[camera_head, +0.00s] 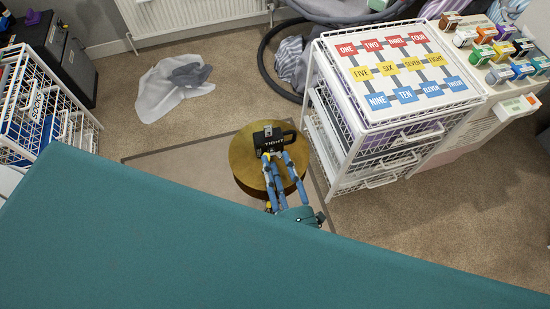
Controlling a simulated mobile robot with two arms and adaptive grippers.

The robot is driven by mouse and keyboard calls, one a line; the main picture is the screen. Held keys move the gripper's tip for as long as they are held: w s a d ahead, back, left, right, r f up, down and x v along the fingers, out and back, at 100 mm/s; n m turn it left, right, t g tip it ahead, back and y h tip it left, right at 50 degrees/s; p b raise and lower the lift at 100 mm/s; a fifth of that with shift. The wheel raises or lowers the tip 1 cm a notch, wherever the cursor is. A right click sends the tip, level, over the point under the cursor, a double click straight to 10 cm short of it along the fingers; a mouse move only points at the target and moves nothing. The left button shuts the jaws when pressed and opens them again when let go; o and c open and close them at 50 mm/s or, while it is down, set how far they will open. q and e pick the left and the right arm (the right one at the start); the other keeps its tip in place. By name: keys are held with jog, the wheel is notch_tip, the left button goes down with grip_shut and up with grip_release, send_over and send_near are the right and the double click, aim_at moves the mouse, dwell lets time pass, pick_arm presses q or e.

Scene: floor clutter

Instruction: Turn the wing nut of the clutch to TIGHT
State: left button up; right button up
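The clutch (277,137) is a small black block with a handle-like frame and a white "TIGHT" label. It sits on the round gold-brown stool top (243,165). My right gripper (276,155) reaches up from below, its blue fingers over the stool top and their tips at the near side of the clutch, just under the label. The fingers stand apart with a gap between them. I cannot make out the wing nut or whether a fingertip touches it. My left gripper is not in view.
A white wire drawer unit (340,135) with a number-word board (402,70) on top stands close right of the stool. A white and grey cloth (172,88) lies on the carpet. A wire basket rack (38,105) stands at left. Carpet between is clear.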

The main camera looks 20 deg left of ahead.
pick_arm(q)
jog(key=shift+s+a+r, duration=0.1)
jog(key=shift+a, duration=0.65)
pick_arm(e)
jog(key=shift+x, duration=0.85)
grip_shut()
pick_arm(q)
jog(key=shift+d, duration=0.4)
